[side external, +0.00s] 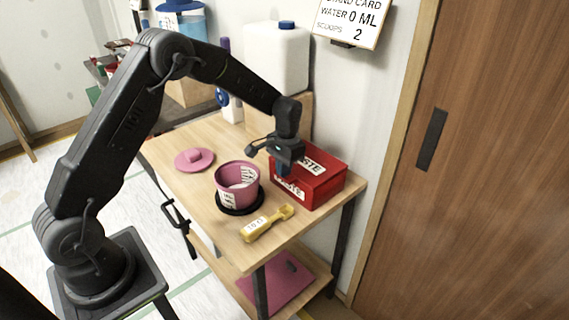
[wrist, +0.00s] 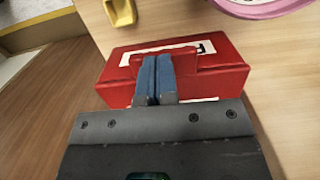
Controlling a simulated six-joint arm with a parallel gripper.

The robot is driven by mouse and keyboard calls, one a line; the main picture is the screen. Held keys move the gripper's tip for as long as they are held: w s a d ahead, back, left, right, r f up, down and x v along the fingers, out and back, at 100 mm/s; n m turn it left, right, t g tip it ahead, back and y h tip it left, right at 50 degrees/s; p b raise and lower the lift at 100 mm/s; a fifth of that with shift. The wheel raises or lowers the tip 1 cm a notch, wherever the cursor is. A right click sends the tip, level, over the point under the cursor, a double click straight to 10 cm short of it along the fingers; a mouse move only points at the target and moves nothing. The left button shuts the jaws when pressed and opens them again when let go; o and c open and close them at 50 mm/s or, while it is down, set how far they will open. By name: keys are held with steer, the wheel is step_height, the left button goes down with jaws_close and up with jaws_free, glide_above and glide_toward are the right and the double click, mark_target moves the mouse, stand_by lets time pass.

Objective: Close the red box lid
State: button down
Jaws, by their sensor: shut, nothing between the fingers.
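A pink pot (side external: 232,188) sits on a black round base left of the box. A yellow scoop (side external: 266,223) lies in front, and a pink lid (side external: 194,159) lies farther left. A white jug (side external: 276,60) stands behind; the wall is close behind the box.

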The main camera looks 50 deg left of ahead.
steer(key=s+d+r+t, duration=0.1)
steer(key=s+r, duration=0.1)
steer(key=r, duration=0.8)
steer(key=s+d+r, duration=0.1)
steer(key=s+r, duration=0.2)
steer(key=r, duration=0.7)
steer(key=s+d+r+t, duration=0.1)
steer(key=s+d+t, duration=0.1)
steer(key=s, duration=0.9)
steer(key=s+d+r+t, duration=0.1)
steer(key=s+d+t, duration=0.2)
steer(key=s, duration=0.9)
steer(key=shift+d+t, duration=0.3)
steer(key=shift+d, duration=0.05)
